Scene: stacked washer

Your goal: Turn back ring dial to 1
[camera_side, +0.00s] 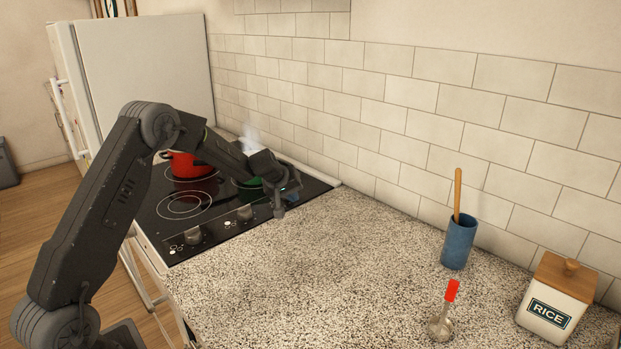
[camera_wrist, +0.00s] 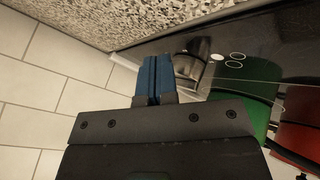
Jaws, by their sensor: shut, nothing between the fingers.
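The stove's dials are on the black cooktop's edge beside the counter. In the side view, one dial (camera_side: 192,236) is at the near end and another (camera_side: 245,213) sits farther right, below my gripper (camera_side: 290,198). My gripper is over the cooktop's wall-side end and may hide part of the dial row. In the wrist view, its blue fingertips (camera_wrist: 153,76) are shut together and empty. A silver dial (camera_wrist: 192,65) shows just right of them, with white ring marks (camera_wrist: 236,60) beside it. I cannot tell whether they touch, or read the dial setting.
A red pot (camera_side: 188,164) stands on the cooktop's far side. A green pot (camera_side: 247,187), partly hidden by my gripper, stands near the wall, with steam nearby.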

